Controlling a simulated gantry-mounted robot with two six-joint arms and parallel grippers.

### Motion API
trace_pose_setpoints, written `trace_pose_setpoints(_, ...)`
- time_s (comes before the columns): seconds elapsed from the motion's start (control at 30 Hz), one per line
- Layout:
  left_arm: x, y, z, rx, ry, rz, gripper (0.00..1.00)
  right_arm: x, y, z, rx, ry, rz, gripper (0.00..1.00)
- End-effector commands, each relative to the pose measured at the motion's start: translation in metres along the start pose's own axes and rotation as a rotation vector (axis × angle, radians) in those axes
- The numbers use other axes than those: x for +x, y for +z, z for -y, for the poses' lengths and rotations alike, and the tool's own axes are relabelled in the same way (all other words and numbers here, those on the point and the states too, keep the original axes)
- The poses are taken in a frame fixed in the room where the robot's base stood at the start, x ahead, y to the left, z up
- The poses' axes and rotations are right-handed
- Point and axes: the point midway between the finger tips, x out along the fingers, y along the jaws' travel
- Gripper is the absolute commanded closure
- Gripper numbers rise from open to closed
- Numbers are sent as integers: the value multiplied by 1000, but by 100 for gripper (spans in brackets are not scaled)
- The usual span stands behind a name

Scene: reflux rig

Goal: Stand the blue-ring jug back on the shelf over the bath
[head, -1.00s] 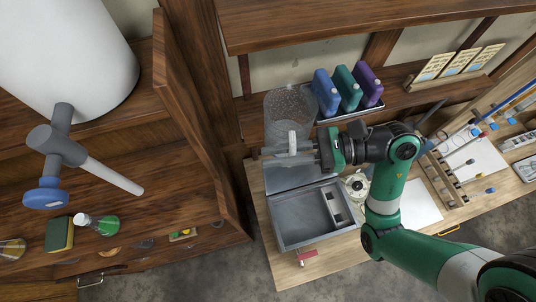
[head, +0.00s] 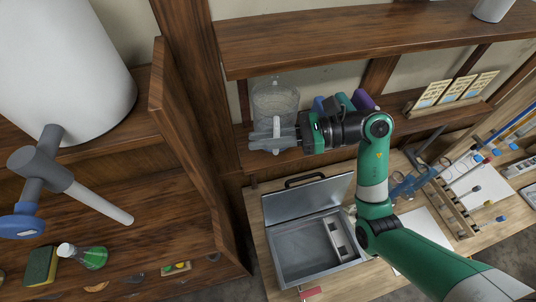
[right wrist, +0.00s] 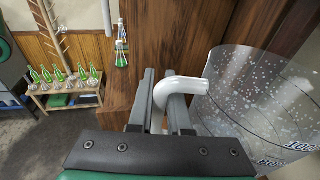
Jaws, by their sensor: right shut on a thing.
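A clear jug (head: 276,98) with a white handle is upright at the left end of the lower shelf (head: 292,160), above the bath (head: 310,247). My right gripper (head: 262,138) is shut on its handle; the fingers hide the jug's lower part. In the right wrist view the white handle (right wrist: 182,92) sits between the fingers (right wrist: 165,103), and dark scale marks show on the clear wall (right wrist: 262,90). I cannot make out a blue ring, nor tell whether the base touches the shelf. The bath stands on the bench with its lid raised. My left gripper is out of view.
Blue, teal and purple bottles (head: 362,99) stand right of the jug, partly behind my right gripper. An upper shelf (head: 350,40) overhangs close above. A wooden upright panel (head: 185,130) stands at the left. Cards (head: 455,90) stand farther right.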

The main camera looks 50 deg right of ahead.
Motion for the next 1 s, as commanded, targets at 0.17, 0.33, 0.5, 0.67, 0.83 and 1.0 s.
trace_pose_setpoints(0.17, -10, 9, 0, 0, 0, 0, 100, 5, -8, 14, -2, 1, 1, 100)
trace_pose_setpoints(0.33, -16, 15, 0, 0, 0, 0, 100, 6, -19, 13, -2, 1, 0, 100)
trace_pose_setpoints(0.5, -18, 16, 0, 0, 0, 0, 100, 7, -21, 13, -2, 1, 0, 100)
trace_pose_setpoints(0.67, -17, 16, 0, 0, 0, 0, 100, 7, -20, 13, -2, 1, -1, 100)
trace_pose_setpoints(0.83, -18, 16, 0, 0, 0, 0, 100, 7, -21, 13, -2, 1, 0, 100)
trace_pose_setpoints(1.0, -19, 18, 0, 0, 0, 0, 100, 7, -24, 13, -2, 1, -1, 100)
